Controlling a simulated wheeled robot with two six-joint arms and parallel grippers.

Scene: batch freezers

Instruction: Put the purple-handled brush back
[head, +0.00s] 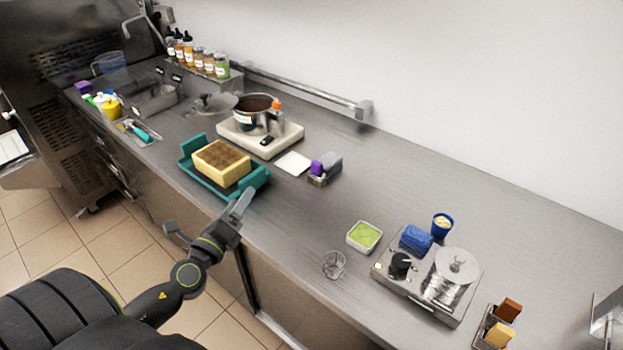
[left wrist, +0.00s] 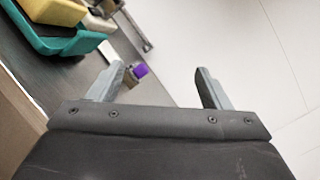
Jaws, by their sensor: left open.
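A purple-ended piece (head: 316,167), which looks like the brush's handle, sits against a grey block in a small metal holder (head: 318,181) on the counter, right of the white pad. I cannot make out bristles. My left gripper (head: 208,208) is open and empty at the counter's front edge, in front of the teal tray and apart from the purple piece. Its two fingers (left wrist: 160,72) are spread in the left wrist view. My right gripper is not recognisable in either view.
A teal tray (head: 262,177) holds a yellow tub (head: 221,168). Behind it, a pot (head: 250,108) stands on a white hot plate (head: 284,139). Another purple item (head: 83,87) lies far left. Right stand a green-filled dish (head: 364,236) and a glass (head: 334,265). Counter between is clear.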

